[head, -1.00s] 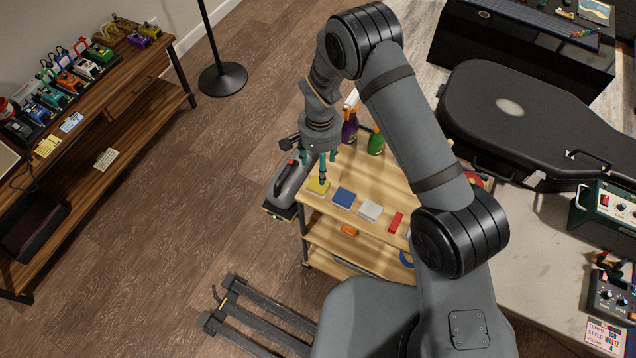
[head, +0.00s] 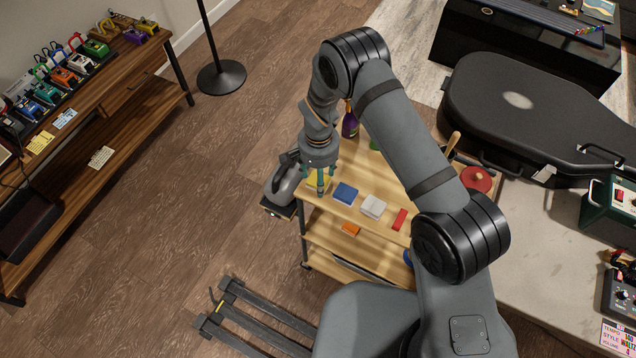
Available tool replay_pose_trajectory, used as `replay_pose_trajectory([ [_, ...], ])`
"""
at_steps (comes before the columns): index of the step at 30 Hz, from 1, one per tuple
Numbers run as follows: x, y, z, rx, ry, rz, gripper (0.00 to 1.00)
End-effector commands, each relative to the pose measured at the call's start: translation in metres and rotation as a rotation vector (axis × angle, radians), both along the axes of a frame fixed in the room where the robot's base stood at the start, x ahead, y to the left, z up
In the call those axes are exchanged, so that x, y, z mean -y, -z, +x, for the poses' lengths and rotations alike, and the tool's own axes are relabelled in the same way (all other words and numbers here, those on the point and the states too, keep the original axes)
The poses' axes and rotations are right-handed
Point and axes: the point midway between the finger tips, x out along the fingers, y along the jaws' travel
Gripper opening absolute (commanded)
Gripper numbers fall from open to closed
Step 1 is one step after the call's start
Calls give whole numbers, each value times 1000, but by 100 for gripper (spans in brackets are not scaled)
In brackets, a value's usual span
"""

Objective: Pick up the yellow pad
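The yellow pad (head: 313,182) lies at the left end of the wooden cart's top shelf (head: 365,223), mostly hidden behind my gripper. My gripper (head: 321,190) points down over the pad, with a teal finger in front of it. The fingers overlap in this view, so I cannot tell whether they are open or shut, or whether they touch the pad.
To the right of the pad are a blue pad (head: 345,194), a white pad (head: 373,206) and a red block (head: 399,219). A grey tool (head: 284,181) stands left of the cart. A purple bottle (head: 350,124) stands behind. A guitar case (head: 540,130) lies on the bench.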

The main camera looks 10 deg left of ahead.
Motion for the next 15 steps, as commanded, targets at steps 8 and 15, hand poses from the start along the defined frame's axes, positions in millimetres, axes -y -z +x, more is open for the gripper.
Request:
replay_pose_trajectory([
  [8,0,-1,1,0,0,0,46],
  [15,0,-1,1,0,0,0,32],
])
